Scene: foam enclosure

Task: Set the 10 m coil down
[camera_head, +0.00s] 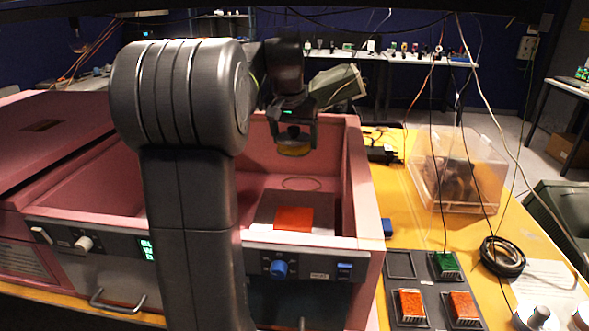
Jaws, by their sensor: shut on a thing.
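My gripper (295,137) hangs over the right-hand compartment of the pink foam enclosure (354,175). It is shut on a small round thing with a yellowish, disc-like underside, which I take for the 10 m coil (294,151). The coil is held above the compartment floor, apart from it. My gripper hides its upper part, and no label can be read. On the floor below is a thin ring outline (301,184). Nearer the front, an orange-red block (294,218) sits on a dark and white base.
My arm hides the enclosure's middle. The front wall carries a blue knob (278,268). To the right on the yellow table are a grey slotted tray (435,300) with red and green blocks, a black cable ring (502,256) and a clear bin (460,180).

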